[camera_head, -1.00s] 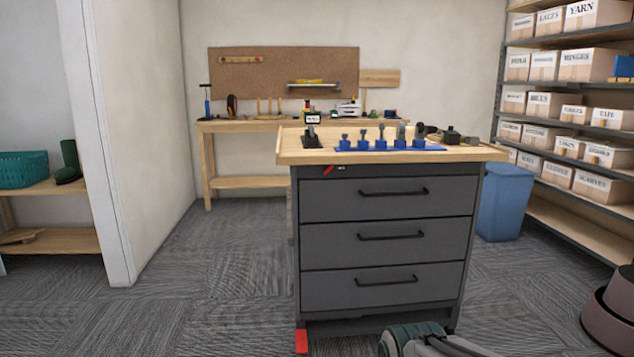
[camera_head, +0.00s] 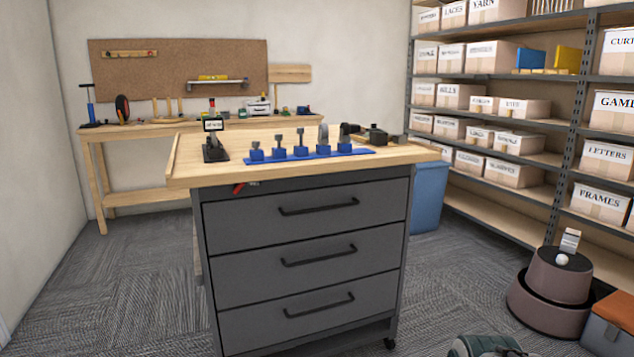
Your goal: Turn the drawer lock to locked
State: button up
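The grey drawer cabinet (camera_head: 305,268) stands ahead of me, with three shut drawers and dark bar handles. A small red lever (camera_head: 239,188), which looks like the drawer lock, sits at the top left of the cabinet front, just under the wooden top. It is tilted, with its left end lower. It is too small to read any marking beside it. Only a rounded grey-green part of my arm shows at the bottom edge, right of the cabinet. My gripper is not in view, and nothing touches the lever.
The cabinet's wooden top (camera_head: 190,178) bears a small stand with a sign (camera_head: 213,140) and a blue rack of tools (camera_head: 310,155). A workbench (camera_head: 120,132) stands behind. Right are a blue bin (camera_head: 428,195), shelves of boxes and a round brown object (camera_head: 555,290). Carpet at left is clear.

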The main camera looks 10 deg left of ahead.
aim_at(236, 186)
jog(key=z, duration=0.05)
jog(key=i, duration=1.1)
jog(key=u, duration=0.55)
